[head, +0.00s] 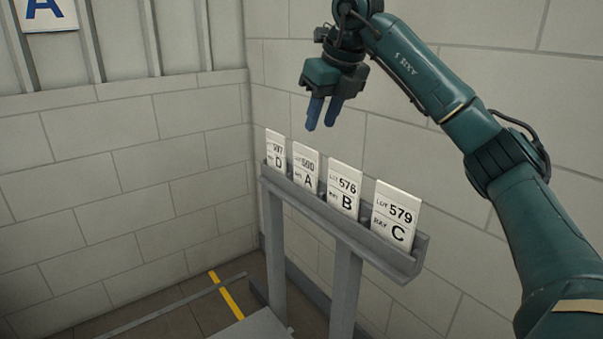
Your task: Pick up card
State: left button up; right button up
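Several white cards stand in a row in a grey rack. From left to right they are card D (276,150), card A (306,168), card B (344,188) with "LOT 576", and card C (396,216) with "LOT 579". The lot numbers on D and A are hard to read in full. My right gripper (320,127) hangs above the rack, over the area of cards A and B, with its blue fingers pointing down. The fingers are apart with nothing between them, and they touch no card. My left gripper is not in view.
The grey rack (330,215) is a narrow trough on posts close to a block wall (480,70). A sign with a blue A (46,14) is at the upper left. A yellow stripe (226,296) marks the floor below.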

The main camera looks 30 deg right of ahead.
aim_at(305, 153)
jog(key=x, duration=0.4)
jog(key=shift+f, duration=0.1)
jog(key=x, duration=0.4)
jog(key=shift+w+a+f+p, duration=0.2)
jog(key=shift+w+a+p, duration=0.1)
jog(key=shift+w+a, duration=0.1)
jog(key=shift+w+f, duration=0.15)
jog(key=shift+f, duration=0.25)
grip_shut()
